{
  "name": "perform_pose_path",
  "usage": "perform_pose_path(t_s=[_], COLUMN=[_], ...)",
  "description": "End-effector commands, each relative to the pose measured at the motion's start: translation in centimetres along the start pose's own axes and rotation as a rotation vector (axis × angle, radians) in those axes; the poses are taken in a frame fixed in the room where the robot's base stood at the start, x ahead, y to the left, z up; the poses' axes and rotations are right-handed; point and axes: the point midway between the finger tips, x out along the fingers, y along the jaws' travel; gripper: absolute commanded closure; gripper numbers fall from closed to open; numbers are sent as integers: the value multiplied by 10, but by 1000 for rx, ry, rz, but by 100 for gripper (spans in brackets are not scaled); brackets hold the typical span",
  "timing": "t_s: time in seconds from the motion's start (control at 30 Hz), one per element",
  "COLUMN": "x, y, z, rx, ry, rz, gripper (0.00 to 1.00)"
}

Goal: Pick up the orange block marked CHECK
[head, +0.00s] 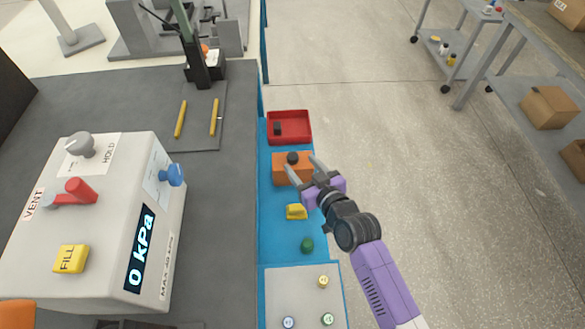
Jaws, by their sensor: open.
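An orange block (279,175) with a dark knob on top sits on the blue strip (268,222), just in front of the red tray. No marking can be read on it from here. My gripper (300,163) is open, with its two fingers pointing at the block from the lower right. The fingers overlap the block's right part and its knob in the picture. I cannot tell whether they touch it. The gap between the fingers looks empty.
A red tray (304,137) holds a small dark piece. A yellow piece (296,212) and a green ball (307,245) lie nearer on the blue strip. A grey panel (280,292) with coloured knobs is nearest. A pressure box (105,200) stands left. Open floor lies right.

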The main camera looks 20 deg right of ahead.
Motion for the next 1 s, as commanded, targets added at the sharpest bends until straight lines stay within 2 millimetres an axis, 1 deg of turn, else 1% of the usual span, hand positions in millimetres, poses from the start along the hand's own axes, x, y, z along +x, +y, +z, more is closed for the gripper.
perform_pose_path(t_s=[0.03,0.2,0.3,0.4,0.57,0.6,0.67,0.7,0.87,0.9,1.0], x=[8,32,40,44,44,44,44,43,43,43,43], y=[-1,-3,-2,-2,-3,-3,-3,-3,-3,-3,-3], z=[0,2,2,2,2,2,2,2,2,2,2], rx=[0,0,-1,-1,-1,-1,0,0,0,0,0], ry=[1,1,1,2,1,1,1,1,1,1,1], rz=[0,0,1,1,1,1,1,1,1,1,1], gripper=[43,43,43,43,43,45,57,65,96,100,100])
